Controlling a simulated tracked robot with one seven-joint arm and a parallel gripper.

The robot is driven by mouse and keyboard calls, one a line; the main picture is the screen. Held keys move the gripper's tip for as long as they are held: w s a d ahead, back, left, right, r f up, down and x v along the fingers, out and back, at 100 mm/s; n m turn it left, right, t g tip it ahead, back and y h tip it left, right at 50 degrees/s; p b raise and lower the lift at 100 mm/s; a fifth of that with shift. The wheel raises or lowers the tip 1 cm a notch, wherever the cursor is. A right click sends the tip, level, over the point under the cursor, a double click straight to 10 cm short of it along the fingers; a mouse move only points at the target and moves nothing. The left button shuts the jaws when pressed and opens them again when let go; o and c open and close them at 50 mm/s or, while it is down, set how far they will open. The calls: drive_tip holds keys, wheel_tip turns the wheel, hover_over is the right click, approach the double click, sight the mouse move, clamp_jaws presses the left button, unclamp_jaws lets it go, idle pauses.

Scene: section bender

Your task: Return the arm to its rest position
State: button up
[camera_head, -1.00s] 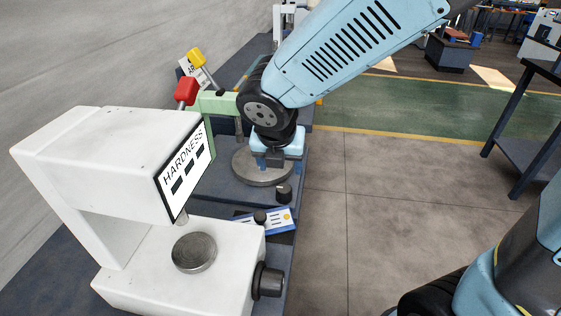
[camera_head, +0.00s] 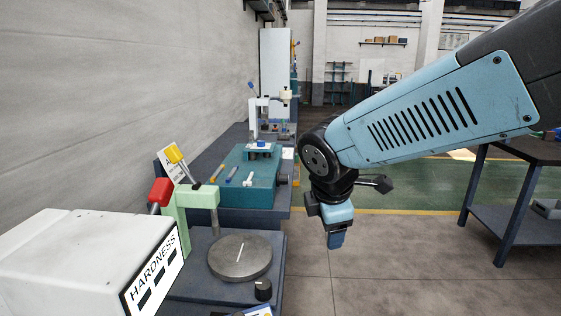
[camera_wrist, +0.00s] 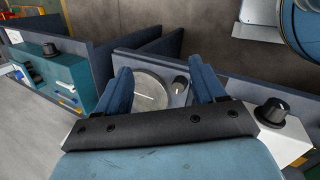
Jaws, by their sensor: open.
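My gripper (camera_head: 336,236) hangs from my blue and black arm over the aisle floor, to the right of the bench, pointing down. In the wrist view its two blue fingers (camera_wrist: 165,88) stand wide apart with nothing between them. Beyond the fingers, the round grey plate (camera_wrist: 152,90) of the green-armed machine shows. In the head view this plate (camera_head: 240,257) has a pale line across its top and lies apart from my gripper, to its left.
A white hardness tester (camera_head: 85,265) stands at the lower left. A teal block (camera_head: 250,183) with small tools sits further along the bench. A green press arm (camera_head: 197,198) with red and yellow knobs is beside the plate. A dark table (camera_head: 510,220) stands at right. The aisle between is clear.

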drive_tip(key=s+d+r+m, duration=0.3)
drive_tip(key=d+m, duration=0.4)
drive_tip(key=m, duration=0.3)
drive_tip(key=s+d+r+m+y, duration=0.1)
drive_tip(key=s+d+r+m, duration=0.2)
drive_tip(key=d+m, duration=0.4)
drive_tip(key=shift+s+m+t, duration=0.4)
drive_tip(key=shift+s+m, duration=0.2)
drive_tip(key=shift+m, duration=0.8)
drive_tip(key=shift+r, duration=0.1)
